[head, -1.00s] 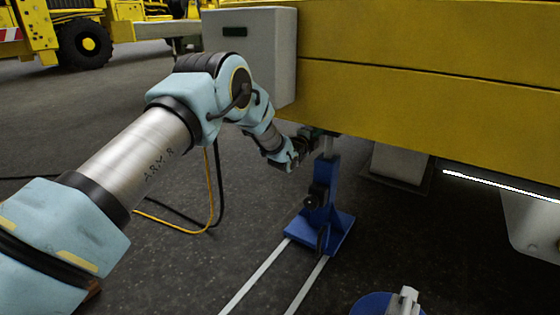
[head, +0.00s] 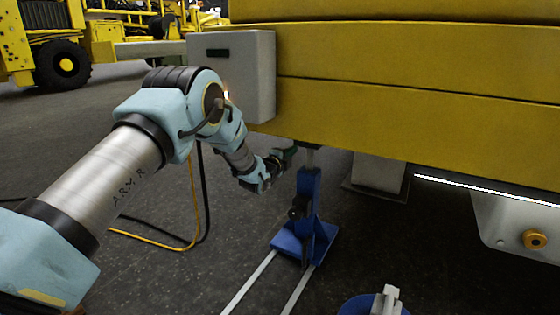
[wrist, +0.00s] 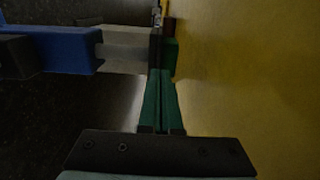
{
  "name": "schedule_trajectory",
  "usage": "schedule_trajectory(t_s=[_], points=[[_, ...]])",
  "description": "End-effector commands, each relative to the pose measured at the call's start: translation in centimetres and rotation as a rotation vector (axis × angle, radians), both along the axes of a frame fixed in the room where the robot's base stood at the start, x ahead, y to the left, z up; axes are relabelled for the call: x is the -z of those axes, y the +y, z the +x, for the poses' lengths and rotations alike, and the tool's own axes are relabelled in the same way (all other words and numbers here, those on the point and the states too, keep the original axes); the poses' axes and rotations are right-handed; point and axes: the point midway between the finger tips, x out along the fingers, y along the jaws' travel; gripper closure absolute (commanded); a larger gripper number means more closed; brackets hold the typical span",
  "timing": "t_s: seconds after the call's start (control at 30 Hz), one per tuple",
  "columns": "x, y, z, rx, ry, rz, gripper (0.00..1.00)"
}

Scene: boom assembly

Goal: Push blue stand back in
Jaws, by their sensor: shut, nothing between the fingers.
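The blue stand (head: 308,205) stands upright in the head view under the yellow boom (head: 400,120), its base at the far end of two pale floor rails. A grey rod (head: 310,156) shows between its blue top and the boom. My gripper (head: 287,156) is just left of the rod, below the boom. In the wrist view, the green fingers (wrist: 163,85) are together and empty, pointing at the pale rod end (wrist: 127,50); whether they touch is unclear. The stand's blue part (wrist: 55,50) lies left of the rod there.
The yellow boom surface (wrist: 250,90) is close to the right of the fingers in the wrist view. A grey box (head: 235,75) hangs on the boom above my wrist. A second blue stand top (head: 372,303) shows at the bottom edge. Cables run down behind my arm.

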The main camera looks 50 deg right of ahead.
Motion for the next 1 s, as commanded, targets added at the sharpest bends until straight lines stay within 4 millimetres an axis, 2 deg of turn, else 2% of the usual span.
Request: schedule_trajectory(t_s=[0.5,0.87,0.93,1.0], points=[[0.0,6.9,-1.8,0.0,0.001,0.002,1.0],[0.0,7.7,-2.0,-0.001,0.0,0.0,1.0],[-0.2,8.0,-1.4,-0.011,0.011,0.005,1.0],[-0.5,9.0,0.1,-0.042,0.045,0.021,1.0]])
